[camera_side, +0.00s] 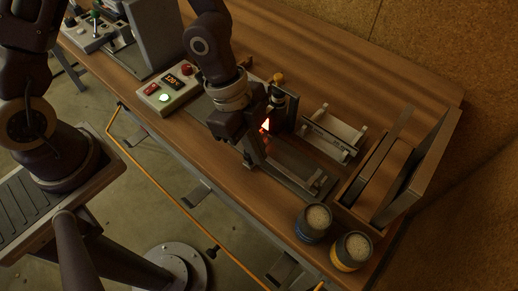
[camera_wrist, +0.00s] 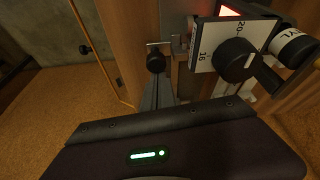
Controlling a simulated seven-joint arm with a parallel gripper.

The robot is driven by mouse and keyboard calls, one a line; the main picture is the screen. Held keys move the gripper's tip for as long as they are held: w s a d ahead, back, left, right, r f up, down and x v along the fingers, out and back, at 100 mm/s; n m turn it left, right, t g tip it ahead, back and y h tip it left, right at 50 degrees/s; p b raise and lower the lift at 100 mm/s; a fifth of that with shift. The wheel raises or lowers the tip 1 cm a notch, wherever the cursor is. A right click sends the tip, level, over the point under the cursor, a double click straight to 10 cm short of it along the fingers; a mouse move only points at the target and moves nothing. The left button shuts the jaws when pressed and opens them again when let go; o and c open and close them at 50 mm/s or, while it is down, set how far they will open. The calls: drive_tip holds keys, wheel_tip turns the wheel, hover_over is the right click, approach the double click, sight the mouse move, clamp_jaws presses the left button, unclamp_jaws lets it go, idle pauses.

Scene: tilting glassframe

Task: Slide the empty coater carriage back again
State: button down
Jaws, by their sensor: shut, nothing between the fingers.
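A low coater bed (camera_side: 290,175) with rails lies near the table's front edge in the side view. A dark upright block with an orange-capped knob (camera_side: 279,78) stands behind its left end, with a red-orange glow beside it. My gripper (camera_side: 250,148) is at the left end of the bed, shut and empty; its fingertips are partly hidden, and contact cannot be told. In the wrist view a black knob (camera_wrist: 156,61) on a metal fitting and a white dial plate (camera_wrist: 212,50) with a larger black knob are ahead of my gripper. I cannot tell which part is the carriage.
A pale slide frame (camera_side: 335,130) lies behind the bed. An open wooden rack (camera_side: 375,175) with upright panels stands at right. Two filled jars (camera_side: 313,221) (camera_side: 352,250) stand at the front edge. A control box (camera_side: 168,90) with buttons is left of my gripper.

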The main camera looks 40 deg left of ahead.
drive_tip(key=a, duration=2.2)
drive_tip(key=shift+a, duration=0.1)
wheel_tip(320, 180, up, 9)
drive_tip(key=s+d+r+n+t+y, duration=0.2)
drive_tip(key=s+r+n, duration=0.4)
drive_tip(key=n, duration=0.2)
drive_tip(key=s+d+r+n+t+y, duration=0.2)
drive_tip(key=s+r+n+t, duration=0.1)
drive_tip(key=s+r+n, duration=0.3)
drive_tip(key=shift+d+r+n, duration=0.2)
drive_tip(key=shift+r+n, duration=0.3)
drive_tip(key=shift+n, duration=0.6)
